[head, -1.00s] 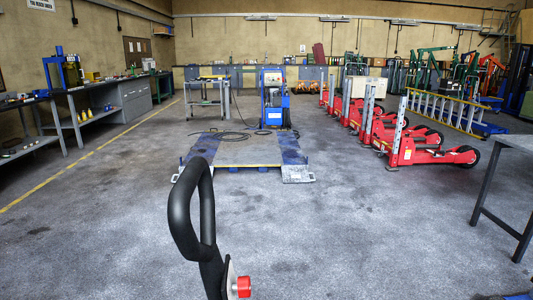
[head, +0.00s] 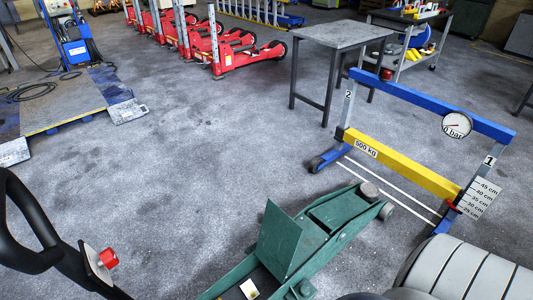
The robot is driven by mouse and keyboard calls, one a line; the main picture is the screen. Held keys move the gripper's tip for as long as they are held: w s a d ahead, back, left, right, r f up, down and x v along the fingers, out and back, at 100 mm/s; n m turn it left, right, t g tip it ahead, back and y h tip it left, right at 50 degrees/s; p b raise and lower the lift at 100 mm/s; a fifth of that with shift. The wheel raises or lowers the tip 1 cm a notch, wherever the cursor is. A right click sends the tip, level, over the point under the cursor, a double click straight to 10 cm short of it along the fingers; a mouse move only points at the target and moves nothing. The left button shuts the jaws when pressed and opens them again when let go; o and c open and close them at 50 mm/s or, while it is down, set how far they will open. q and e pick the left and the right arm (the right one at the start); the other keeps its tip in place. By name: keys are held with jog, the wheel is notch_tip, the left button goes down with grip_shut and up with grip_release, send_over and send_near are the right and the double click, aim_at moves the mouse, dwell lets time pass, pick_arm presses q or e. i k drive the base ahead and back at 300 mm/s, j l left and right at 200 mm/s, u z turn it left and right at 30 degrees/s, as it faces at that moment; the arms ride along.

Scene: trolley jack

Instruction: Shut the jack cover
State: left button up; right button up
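The green trolley jack (head: 338,229) lies on the floor at the lower middle of the head view, slanting from lower left to upper right. Its near end runs out of the picture. The jack cover (head: 283,241), a flat green plate, stands up and open above the jack's body. Below the cover, the open part of the body shows a small pale tag (head: 249,289). The round saddle (head: 368,191) is at the far end, near the yellow beam. Neither of my grippers shows in this view.
A blue and grey frame with a yellow 500 KG beam (head: 405,167), a gauge (head: 457,125) and a height scale (head: 480,198) stands just beyond the jack. A grey table (head: 343,34) stands behind it. Red jacks (head: 232,54) line the back.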

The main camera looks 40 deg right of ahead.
aim_at(280, 235)
jog(key=k+l+u, duration=0.1)
jog(key=l, duration=0.35)
jog(key=k+l+u, duration=0.1)
jog(key=l, duration=0.3)
jog(key=k+l+u, duration=0.1)
jog(key=l, duration=0.3)
jog(key=k+l+u, duration=0.1)
jog(key=k+l, duration=0.2)
jog(key=k+l+u, duration=0.1)
jog(key=l, duration=0.4)
jog(key=k, duration=0.05)
